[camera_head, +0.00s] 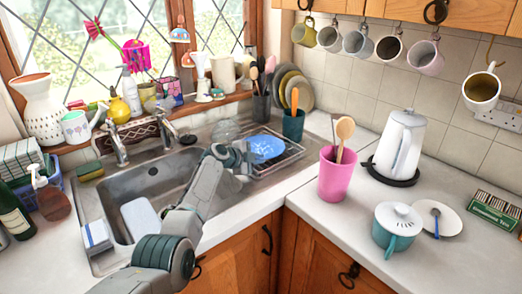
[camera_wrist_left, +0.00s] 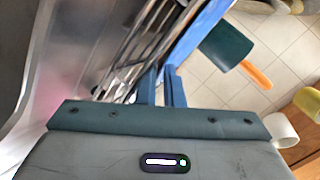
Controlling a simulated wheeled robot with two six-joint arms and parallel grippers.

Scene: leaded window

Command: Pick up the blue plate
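The blue plate (camera_head: 267,148) stands tilted at the wire dish rack beside the sink, its face toward the head camera. My left gripper (camera_head: 247,152) reaches over the sink to the plate's left edge. In the left wrist view the two blue fingers (camera_wrist_left: 161,88) are close together with a narrow gap. The blue plate (camera_wrist_left: 196,30) runs down to the fingertips, and its rim appears to sit between them. The exact contact is hard to see. My right gripper is not in view.
The wire dish rack (camera_head: 283,160) is under and beside the plate. A dark green utensil cup (camera_head: 293,126) stands close behind it. A pink cup (camera_head: 337,176) with wooden spoons is to the right. The tap (camera_head: 118,150) stands behind the sink.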

